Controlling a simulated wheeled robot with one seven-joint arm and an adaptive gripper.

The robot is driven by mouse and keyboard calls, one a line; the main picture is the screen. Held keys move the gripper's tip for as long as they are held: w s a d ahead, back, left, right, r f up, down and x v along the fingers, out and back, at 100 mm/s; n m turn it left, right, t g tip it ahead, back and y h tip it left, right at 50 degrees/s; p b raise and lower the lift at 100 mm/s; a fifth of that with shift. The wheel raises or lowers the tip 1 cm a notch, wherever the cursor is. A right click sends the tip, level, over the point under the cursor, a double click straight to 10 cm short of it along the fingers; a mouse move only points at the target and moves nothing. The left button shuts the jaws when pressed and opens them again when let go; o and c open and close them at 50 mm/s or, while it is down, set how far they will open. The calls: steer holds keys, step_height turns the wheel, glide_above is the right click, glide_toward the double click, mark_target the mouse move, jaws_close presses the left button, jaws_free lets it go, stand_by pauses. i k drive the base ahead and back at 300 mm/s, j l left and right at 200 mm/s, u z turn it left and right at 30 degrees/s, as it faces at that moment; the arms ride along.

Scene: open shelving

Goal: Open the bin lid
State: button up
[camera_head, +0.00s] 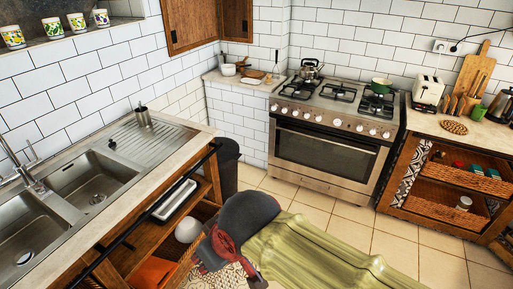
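A dark grey bin (228,172) stands on the floor in the gap between the end of the sink counter and the white tiled wall. Its upper part shows past the counter edge, and its lower part is partly hidden by the counter. I cannot tell the state of its lid at this size. My arm, with green, dark grey and red parts, crosses the lower middle of the view, in front of the bin and apart from it. My gripper's fingers cannot be made out among the dark and red parts at the arm's end.
The sink counter (170,165) runs along the left, with a dark rail and open shelves below it. A steel oven (325,155) stands at the back. Open shelving with baskets (465,178) is at the right. Tiled floor (345,207) is clear before the oven.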

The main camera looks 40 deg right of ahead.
mark_target(229, 151)
steer(key=z, duration=0.95)
steer(key=i+l, duration=0.1)
steer(key=i, duration=0.35)
steer(key=i+u, duration=0.1)
steer(key=i, duration=0.4)
steer(key=i+l, duration=0.2)
steer(key=i, duration=0.25)
steer(key=i+l+u, duration=0.15)
steer(key=i, duration=0.3)
steer(key=i+l, duration=0.1)
steer(key=i, duration=0.35)
